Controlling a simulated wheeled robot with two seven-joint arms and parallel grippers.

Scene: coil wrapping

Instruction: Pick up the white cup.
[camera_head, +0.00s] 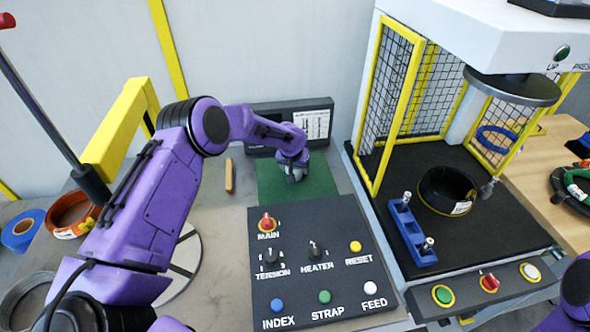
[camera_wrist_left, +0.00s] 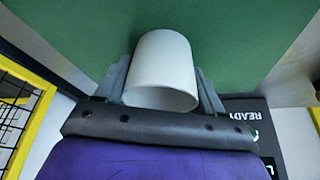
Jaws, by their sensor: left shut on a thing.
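The white cup (camera_wrist_left: 163,62) shows in the left wrist view, between the two grey fingers of my left gripper (camera_wrist_left: 162,82). The fingers are shut on it, one on each side. Its open rim faces the gripper's palm. Behind it is the green mat (camera_wrist_left: 250,40). In the head view my left gripper (camera_head: 294,174) is over the green mat (camera_head: 318,182), and the cup is mostly hidden by the gripper and wrist. I cannot tell whether the cup touches the mat. My right gripper is out of view; only a purple piece of that arm shows at the lower right.
A control panel (camera_head: 340,288) with knobs and buttons lies in front of the mat. A dark display box (camera_head: 322,120) stands behind it. A yellow-framed press (camera_head: 398,95) with a black ring (camera_head: 428,190) and blue block (camera_head: 408,232) stands to the right. An orange stick (camera_head: 229,176) is left of the mat.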

